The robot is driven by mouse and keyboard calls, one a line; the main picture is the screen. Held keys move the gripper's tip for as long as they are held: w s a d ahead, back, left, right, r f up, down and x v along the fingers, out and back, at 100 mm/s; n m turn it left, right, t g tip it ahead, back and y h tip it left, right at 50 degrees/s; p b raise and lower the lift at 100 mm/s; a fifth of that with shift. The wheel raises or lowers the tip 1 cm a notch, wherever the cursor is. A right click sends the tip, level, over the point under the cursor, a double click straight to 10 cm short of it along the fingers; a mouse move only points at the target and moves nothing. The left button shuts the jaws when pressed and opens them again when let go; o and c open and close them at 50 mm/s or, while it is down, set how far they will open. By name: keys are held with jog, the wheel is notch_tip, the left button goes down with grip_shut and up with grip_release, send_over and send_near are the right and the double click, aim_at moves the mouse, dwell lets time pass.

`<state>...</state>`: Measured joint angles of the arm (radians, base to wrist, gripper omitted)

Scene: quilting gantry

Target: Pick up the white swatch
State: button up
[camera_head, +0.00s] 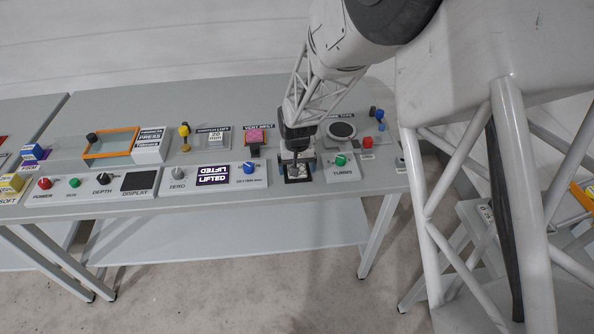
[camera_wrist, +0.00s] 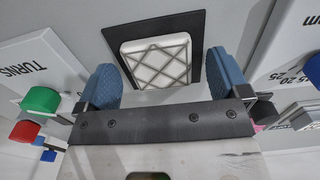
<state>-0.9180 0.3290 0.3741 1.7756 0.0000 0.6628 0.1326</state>
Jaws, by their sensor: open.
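The white swatch (camera_wrist: 158,60) is a small, square piece with a grey diamond quilting pattern. In the wrist view it lies on a black square pad (camera_wrist: 205,28). My gripper (camera_wrist: 165,76) is open, with one blue finger to the left of the swatch and one to its right, both apart from it. In the head view my gripper (camera_head: 297,170) is low over the pad (camera_head: 298,180) near the table's front edge, and it mostly hides the swatch there.
A panel with a green TURNS knob (camera_head: 340,160) stands close right of my gripper. The grey table (camera_head: 330,188) has a narrow clear front strip.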

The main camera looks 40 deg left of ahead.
jog(key=c, duration=1)
jog(key=shift+r, duration=0.2)
jog(key=shift+r, duration=0.55)
notch_tip(320, 180, up, 2)
jog(key=shift+r, duration=0.1)
jog(key=s+d+r, duration=0.1)
jog(key=s+d, duration=0.9)
jog(key=d, duration=0.2)
jog(key=shift+d+r, duration=0.15)
jog(key=shift+d, duration=0.1)
